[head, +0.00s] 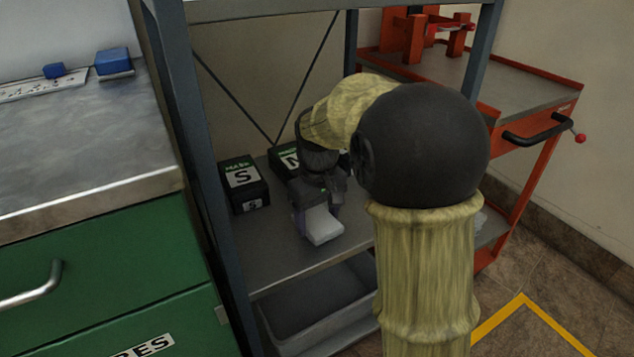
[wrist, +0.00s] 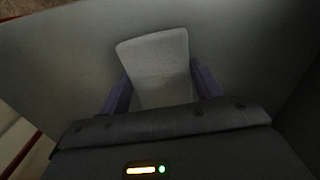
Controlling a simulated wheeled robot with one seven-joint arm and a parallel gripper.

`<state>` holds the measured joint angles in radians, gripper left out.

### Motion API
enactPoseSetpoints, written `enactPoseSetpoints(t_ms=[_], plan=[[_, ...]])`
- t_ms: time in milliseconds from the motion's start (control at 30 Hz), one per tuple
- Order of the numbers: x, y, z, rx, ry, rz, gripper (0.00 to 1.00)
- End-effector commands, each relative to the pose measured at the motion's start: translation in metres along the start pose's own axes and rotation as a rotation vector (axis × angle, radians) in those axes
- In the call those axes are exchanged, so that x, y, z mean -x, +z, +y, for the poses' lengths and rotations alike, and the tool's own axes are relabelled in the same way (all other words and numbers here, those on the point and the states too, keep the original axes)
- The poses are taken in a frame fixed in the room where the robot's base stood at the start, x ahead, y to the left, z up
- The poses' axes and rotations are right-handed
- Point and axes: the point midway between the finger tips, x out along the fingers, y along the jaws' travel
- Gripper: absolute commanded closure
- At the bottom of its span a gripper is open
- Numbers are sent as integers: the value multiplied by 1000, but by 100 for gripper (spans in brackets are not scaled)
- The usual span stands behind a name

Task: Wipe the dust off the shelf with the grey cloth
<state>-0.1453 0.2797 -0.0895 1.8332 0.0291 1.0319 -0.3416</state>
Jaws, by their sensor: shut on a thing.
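The shelf (head: 285,255) is a grey metal board in a blue-grey frame. My gripper (head: 318,222) is over the middle of this shelf, pointing down. It is shut on the grey cloth (head: 324,227), a light grey folded pad between the two fingers. In the wrist view the cloth (wrist: 158,65) sticks out beyond my gripper (wrist: 160,90), with a dark finger at each side. The cloth is at or close to the shelf surface; I cannot tell whether it touches. No dust shows clearly. My arm hides the right part of the shelf.
A black box marked S (head: 243,183) stands at the shelf's back left, with another black box (head: 284,161) beside it, partly hidden. A grey bin (head: 310,305) is below. A green cabinet (head: 110,260) stands left, a red cart (head: 535,90) right. The frame's front post (head: 195,150) is close by.

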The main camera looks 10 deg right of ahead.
Motion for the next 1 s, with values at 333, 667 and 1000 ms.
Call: enactPoseSetpoints(t_ms=[333,667,1000], plan=[[43,1,1,-1,1,0,64],[69,1,1,0,1,1,64],[81,1,1,0,1,1,64]])
